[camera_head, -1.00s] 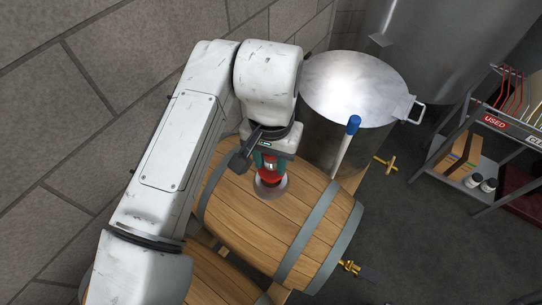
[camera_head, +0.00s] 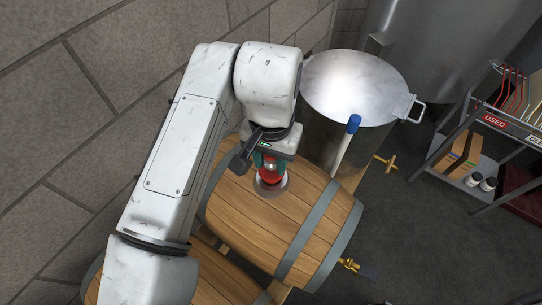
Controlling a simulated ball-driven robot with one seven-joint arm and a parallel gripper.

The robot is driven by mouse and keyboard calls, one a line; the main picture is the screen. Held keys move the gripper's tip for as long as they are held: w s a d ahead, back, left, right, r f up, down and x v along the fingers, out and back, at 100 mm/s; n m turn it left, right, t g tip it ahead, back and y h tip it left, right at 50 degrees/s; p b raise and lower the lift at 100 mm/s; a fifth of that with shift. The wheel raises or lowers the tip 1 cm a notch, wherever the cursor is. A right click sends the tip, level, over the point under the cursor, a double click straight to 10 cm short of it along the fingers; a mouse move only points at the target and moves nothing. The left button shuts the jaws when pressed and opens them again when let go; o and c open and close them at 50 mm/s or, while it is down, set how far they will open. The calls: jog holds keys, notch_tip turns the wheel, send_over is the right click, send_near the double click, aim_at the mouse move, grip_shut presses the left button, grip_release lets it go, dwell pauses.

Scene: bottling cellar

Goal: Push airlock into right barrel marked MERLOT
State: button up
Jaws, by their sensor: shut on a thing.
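A wooden barrel (camera_head: 265,233) with grey hoops lies on its side in the middle of the head view. A round grey bung fitting (camera_head: 271,190) sits on its top. My gripper (camera_head: 269,166) is over that fitting, shut on the airlock (camera_head: 271,175), whose red part shows between the teal fingers. The airlock's lower end is at the fitting; I cannot tell how deep it sits. A second barrel (camera_head: 222,282) lies at the lower left, partly behind my arm. No MERLOT marking is readable on either barrel.
A steel pot (camera_head: 352,88) with a lid stands just behind the barrel, with a blue-capped white tube (camera_head: 347,145) in front of it. A brass tap (camera_head: 349,266) sticks out from the barrel's right end. A cart (camera_head: 470,160) stands at the right.

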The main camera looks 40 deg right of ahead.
jog(key=shift+f+b, duration=0.65)
jog(key=shift+f, duration=0.5)
dwell(1.0)
jog(key=o, duration=1.1)
jog(key=shift+o, duration=0.5)
jog(key=o, duration=0.4)
jog(key=shift+r+p, duration=3.45)
jog(key=shift+r, duration=0.6)
